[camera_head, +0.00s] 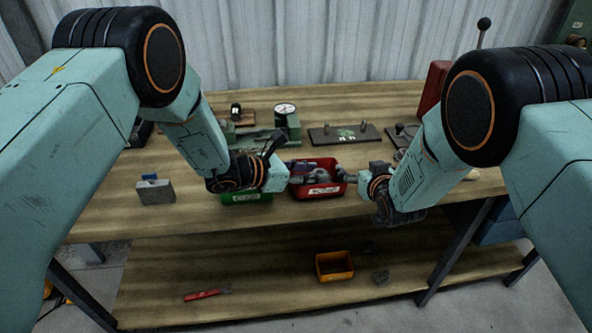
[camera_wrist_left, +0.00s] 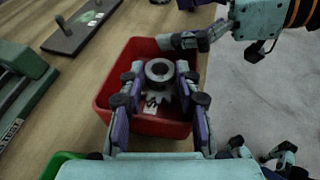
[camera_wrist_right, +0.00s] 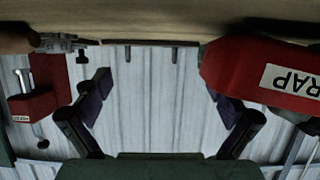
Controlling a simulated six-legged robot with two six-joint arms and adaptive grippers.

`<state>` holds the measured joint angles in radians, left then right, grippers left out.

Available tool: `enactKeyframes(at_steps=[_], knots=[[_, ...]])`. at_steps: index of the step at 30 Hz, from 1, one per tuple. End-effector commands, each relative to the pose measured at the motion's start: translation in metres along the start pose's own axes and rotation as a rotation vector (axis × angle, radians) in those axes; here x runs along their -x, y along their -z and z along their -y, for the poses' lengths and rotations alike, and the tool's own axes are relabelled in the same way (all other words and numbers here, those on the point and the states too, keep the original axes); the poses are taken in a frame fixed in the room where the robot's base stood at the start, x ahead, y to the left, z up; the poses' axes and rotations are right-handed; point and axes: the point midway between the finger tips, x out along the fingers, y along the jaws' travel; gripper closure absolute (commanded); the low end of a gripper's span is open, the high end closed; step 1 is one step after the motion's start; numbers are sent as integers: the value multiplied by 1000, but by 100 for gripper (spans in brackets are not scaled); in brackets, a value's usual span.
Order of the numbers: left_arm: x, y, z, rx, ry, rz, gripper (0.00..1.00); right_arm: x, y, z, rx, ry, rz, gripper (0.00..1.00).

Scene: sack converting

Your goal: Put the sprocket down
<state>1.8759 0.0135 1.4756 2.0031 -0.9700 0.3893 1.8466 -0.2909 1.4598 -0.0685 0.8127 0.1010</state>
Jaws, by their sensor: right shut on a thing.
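The grey toothed sprocket (camera_wrist_left: 160,72) with its round hub shows between the two fingers of my left gripper (camera_wrist_left: 157,88) in the left wrist view. It is over or in the red bin (camera_wrist_left: 112,92); contact with either finger is not clear. In the head view my left gripper (camera_head: 291,180) reaches right to the red bin (camera_head: 318,191). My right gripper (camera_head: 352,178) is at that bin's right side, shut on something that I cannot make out. Its fingers (camera_wrist_right: 158,95) stand wide apart in the right wrist view, with a red SCRAP-labelled surface (camera_wrist_right: 240,65) close by.
A green bin (camera_head: 246,197) stands left of the red bin. Behind are a green fixture with a dial (camera_head: 286,120) and a dark plate with pegs (camera_head: 344,135). A grey block (camera_head: 156,192) is at the left.

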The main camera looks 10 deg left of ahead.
Motion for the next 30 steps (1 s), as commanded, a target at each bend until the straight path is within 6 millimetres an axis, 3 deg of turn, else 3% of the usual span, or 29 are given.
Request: enactKeyframes(at_steps=[1,2,5,17,28,30], knots=[[14,1,-8,19,-24,1,58,2,-4,-18,-27,-38,13,36],[19,0,-9,19,-26,1,58,2,-4,-18,-27,-39,13,45],[31,0,-8,16,-22,2,58,2,-4,-16,-26,-36,11,100],[40,0,-6,12,-17,4,58,2,-4,-14,-22,-30,9,100],[39,-1,-6,12,-16,5,58,1,-3,-13,-22,-29,8,68],[39,-1,-6,12,-16,5,58,1,-3,-13,-22,-29,8,68]])
